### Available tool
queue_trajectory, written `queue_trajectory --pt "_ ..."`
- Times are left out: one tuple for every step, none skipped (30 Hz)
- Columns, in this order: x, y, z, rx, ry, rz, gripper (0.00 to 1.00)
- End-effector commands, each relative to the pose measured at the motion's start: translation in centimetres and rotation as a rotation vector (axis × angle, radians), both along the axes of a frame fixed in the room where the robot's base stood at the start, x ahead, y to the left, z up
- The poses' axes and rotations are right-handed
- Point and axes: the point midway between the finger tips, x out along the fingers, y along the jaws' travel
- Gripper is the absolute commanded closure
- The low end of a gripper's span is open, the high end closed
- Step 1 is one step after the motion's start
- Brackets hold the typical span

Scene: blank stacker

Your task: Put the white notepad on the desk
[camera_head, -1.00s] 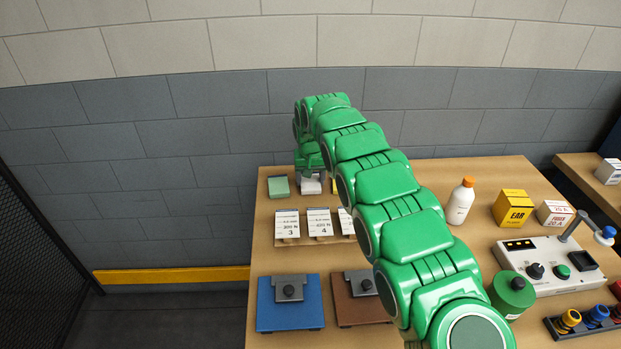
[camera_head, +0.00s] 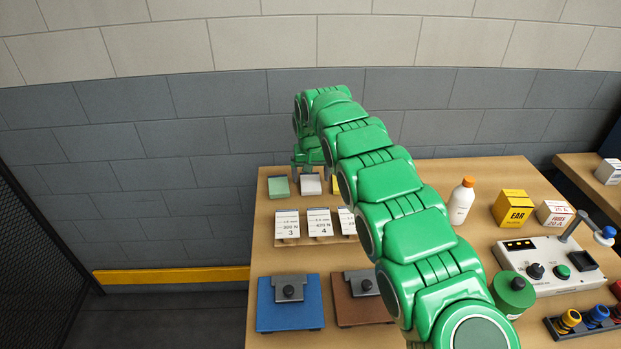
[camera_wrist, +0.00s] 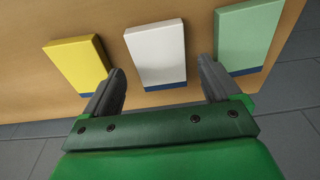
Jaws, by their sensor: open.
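The white notepad (camera_wrist: 156,54) lies flat on the wooden desk (camera_wrist: 112,31) between a yellow notepad (camera_wrist: 77,64) and a green notepad (camera_wrist: 248,36) in the wrist view. It also shows in the head view (camera_head: 311,185), near the desk's back edge. My gripper (camera_wrist: 162,84) is open and empty. Its fingertips are spread on either side of the white notepad's near end, in the gaps beside its neighbours. I cannot tell the gripper's exact height above the desk.
In front of the notepads stand several numbered cards (camera_head: 287,223). A blue plate (camera_head: 290,312) and a brown plate (camera_head: 358,309) lie nearer. A white bottle (camera_head: 459,203), yellow box (camera_head: 512,208), green canister (camera_head: 512,293) and control box (camera_head: 556,268) are to the right.

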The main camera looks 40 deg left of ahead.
Motion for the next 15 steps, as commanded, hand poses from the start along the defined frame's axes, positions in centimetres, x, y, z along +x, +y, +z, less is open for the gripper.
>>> queue_trajectory --pt "0.0 -0.1 0.8 0.001 -0.001 0.0 0.09" --pt "-0.1 -0.1 1.3 0.001 -0.001 0.0 0.09" --pt "-0.2 -0.2 1.9 0.002 -0.002 0.0 0.09" --pt "-0.2 -0.2 2.4 0.003 -0.001 0.0 0.09" --pt "-0.3 -0.2 3.0 0.004 -0.002 0.0 0.09" --pt "-0.4 -0.3 3.7 0.004 -0.002 0.0 0.09" --pt "-0.4 -0.3 4.2 0.004 -0.001 0.0 0.09" --pt "-0.5 -0.4 4.8 0.003 -0.002 0.001 0.09" --pt "-0.6 -0.5 5.5 0.003 -0.002 0.001 0.09" --pt "-0.6 -0.5 6.1 0.003 -0.002 0.001 0.09" --pt "-0.7 -0.6 6.7 0.005 -0.002 0.001 0.09" --pt "-0.7 -0.6 7.4 0.006 -0.003 0.001 0.09" --pt "-0.8 -0.7 7.8 0.005 -0.004 0.001 0.09" --pt "-0.8 -0.7 8.3 0.004 -0.003 0.001 0.09" --pt "-0.9 -0.8 8.7 0.003 -0.001 0.0 0.09"
